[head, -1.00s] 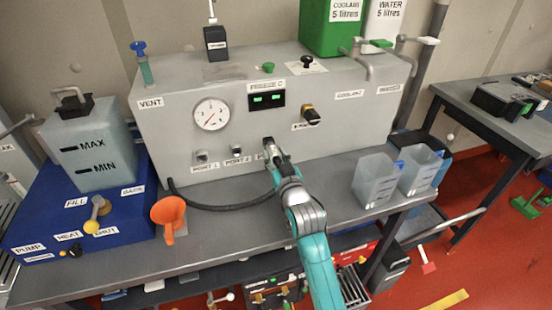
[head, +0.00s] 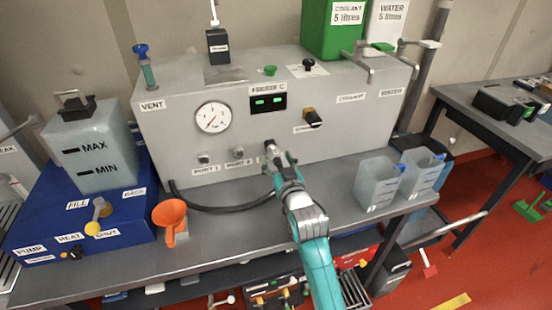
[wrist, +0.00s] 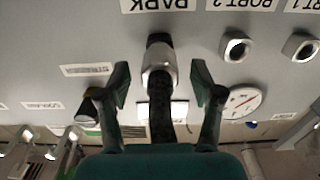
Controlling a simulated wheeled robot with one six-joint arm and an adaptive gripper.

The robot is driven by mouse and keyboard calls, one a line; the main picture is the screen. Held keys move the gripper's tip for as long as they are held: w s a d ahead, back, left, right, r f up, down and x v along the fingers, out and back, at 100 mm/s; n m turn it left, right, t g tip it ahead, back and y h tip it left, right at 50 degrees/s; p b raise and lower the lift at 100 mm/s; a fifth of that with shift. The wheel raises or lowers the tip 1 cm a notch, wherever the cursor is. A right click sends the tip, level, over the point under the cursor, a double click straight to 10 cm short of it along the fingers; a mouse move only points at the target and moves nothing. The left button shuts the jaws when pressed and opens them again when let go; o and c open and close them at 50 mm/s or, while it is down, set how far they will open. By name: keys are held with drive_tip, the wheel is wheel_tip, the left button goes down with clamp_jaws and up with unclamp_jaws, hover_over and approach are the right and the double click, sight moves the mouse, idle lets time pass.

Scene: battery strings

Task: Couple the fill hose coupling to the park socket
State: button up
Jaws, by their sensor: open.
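The fill hose coupling (wrist: 158,66), a silver collar on a black hose, sits at the panel by the PARK label (wrist: 160,5) in the wrist view, which is upside down. It stays up in line with the park socket, which it hides; the exact seating cannot be told. My gripper (wrist: 165,85) is open, with one finger on each side of the coupling and hose and a gap on both sides. In the head view my gripper (head: 278,160) is in front of the panel, just below the coupling's dark end (head: 269,144).
Port 1 (head: 204,157) and port 2 (head: 238,151) are empty sockets to the left. The black hose (head: 220,210) curves along the bench. An orange funnel (head: 170,215) stands left, and two clear jugs (head: 379,185) (head: 421,174) stand right.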

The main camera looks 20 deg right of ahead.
drive_tip(key=s, duration=1)
drive_tip(key=shift+s, duration=0.4)
drive_tip(key=s+f+g, duration=0.1)
drive_tip(key=s+f, duration=0.6)
drive_tip(key=s, duration=0.4)
drive_tip(key=s+f+g, duration=0.1)
drive_tip(key=s+f, duration=0.5)
drive_tip(key=s, duration=0.5)
drive_tip(key=s+r+g, duration=0.1)
drive_tip(key=s, duration=2.2)
drive_tip(key=shift+s+r, duration=0.15)
drive_tip(key=shift+r, duration=0.15)
